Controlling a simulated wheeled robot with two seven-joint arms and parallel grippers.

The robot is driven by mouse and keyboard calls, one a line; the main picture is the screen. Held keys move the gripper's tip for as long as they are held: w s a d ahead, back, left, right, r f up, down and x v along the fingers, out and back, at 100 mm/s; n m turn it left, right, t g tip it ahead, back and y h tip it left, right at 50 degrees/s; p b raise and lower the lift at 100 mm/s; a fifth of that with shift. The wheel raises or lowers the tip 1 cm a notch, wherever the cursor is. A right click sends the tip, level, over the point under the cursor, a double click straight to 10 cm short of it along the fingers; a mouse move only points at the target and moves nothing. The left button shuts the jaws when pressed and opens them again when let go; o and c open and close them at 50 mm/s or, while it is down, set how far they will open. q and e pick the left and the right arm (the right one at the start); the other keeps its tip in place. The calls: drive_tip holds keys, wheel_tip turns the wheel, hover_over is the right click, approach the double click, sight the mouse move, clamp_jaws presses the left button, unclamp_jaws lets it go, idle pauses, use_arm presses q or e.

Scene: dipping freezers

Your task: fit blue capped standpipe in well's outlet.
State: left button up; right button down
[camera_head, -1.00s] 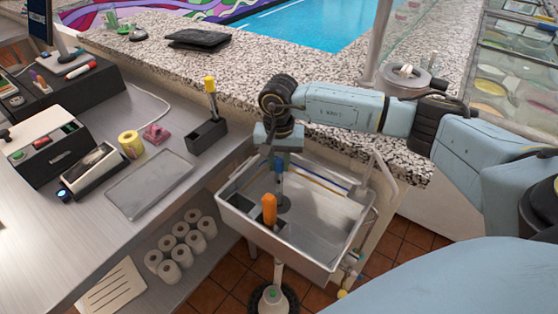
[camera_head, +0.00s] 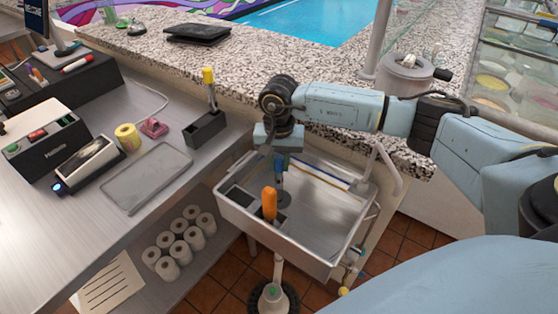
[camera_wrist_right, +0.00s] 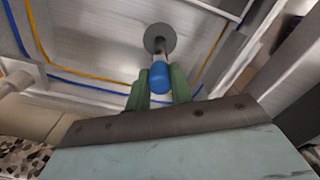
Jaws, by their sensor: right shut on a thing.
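The well (camera_head: 330,235) is a steel basin on the counter's front side, below my right arm. My right gripper (camera_head: 279,158) points down into it and is shut on the blue capped standpipe (camera_head: 279,168). In the right wrist view, the blue cap (camera_wrist_right: 160,78) sits between the green fingers (camera_wrist_right: 157,85). A grey pipe runs from the cap to a round grey disc (camera_wrist_right: 158,38) near the well floor. I cannot tell whether the disc belongs to the standpipe or the outlet. The outlet opening is not clearly visible. My left gripper is out of view.
An orange handle (camera_head: 269,203) stands in a compartment at the well's near left. A bent metal pipe (camera_head: 390,170) rises at the right rim. Blue and yellow lines (camera_wrist_right: 85,75) run around the well inside. A speckled counter (camera_head: 250,60) borders the back.

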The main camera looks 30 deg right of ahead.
drive_tip(key=shift+f, duration=0.2)
drive_tip(key=c, duration=1.2)
unclamp_jaws()
drive_tip(key=shift+o, duration=0.2)
wheel_tip(320, 180, up, 14)
drive_tip(key=shift+f, duration=0.25)
